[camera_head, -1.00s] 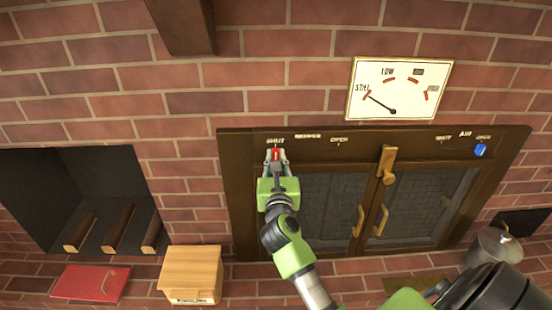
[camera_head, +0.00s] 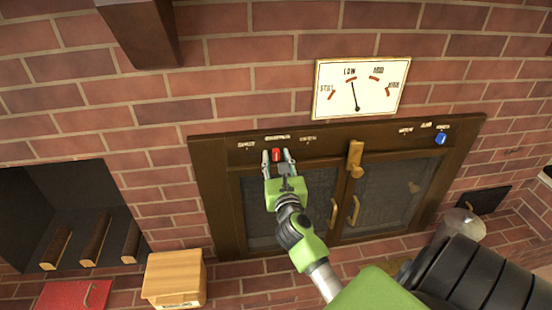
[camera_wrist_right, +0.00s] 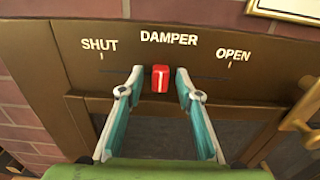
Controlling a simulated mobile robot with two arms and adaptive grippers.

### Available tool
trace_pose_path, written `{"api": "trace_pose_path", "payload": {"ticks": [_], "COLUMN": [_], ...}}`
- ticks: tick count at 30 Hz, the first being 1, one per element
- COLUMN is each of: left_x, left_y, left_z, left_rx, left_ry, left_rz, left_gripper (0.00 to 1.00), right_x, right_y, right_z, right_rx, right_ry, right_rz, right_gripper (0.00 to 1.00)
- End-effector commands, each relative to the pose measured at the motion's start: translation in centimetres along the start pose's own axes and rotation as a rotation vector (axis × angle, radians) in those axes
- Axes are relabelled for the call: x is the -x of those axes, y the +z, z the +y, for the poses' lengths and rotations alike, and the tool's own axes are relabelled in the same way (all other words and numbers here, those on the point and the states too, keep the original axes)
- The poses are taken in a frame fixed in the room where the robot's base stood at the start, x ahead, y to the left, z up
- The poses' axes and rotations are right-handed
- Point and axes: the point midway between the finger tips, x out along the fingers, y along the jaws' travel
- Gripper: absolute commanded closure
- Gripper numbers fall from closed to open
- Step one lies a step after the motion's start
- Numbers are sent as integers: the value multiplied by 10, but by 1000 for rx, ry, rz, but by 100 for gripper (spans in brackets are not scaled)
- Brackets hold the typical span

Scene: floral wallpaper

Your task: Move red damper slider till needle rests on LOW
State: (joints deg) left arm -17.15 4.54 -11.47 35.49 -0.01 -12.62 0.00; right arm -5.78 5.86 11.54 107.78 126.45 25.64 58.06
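The red damper slider (camera_head: 276,155) is on the dark brown stove frame. In the right wrist view the red slider (camera_wrist_right: 160,78) sits below the word DAMPER, about midway between SHUT and OPEN. My right gripper (camera_head: 279,157) is open, with one finger on each side of the slider. In the wrist view there is a gap between the slider and each finger of the right gripper (camera_wrist_right: 157,85). The needle of the white gauge (camera_head: 385,97) points up at the LOW mark. My left gripper is not in view.
A blue slider (camera_head: 440,139) is at the frame's right end. A brass latch (camera_head: 355,160) and glass doors are right of my gripper. A wooden box (camera_head: 175,278), a red item (camera_head: 75,296) and a log niche (camera_head: 30,190) are at left.

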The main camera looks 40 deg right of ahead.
Motion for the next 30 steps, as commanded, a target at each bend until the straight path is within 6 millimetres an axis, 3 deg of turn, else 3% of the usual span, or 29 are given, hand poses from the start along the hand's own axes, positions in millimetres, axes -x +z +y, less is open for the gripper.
{"api": "trace_pose_path", "payload": {"ticks": [10,24,30], "left_x": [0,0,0], "left_y": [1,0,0], "left_z": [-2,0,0], "left_rx": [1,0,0], "left_ry": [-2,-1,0], "left_rz": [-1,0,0], "left_gripper": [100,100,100], "right_x": [9,100,118], "right_y": [0,-1,0], "right_z": [0,0,0], "right_rx": [0,-1,-1], "right_ry": [1,-1,0], "right_rz": [0,3,1], "right_gripper": [68,68,68]}}
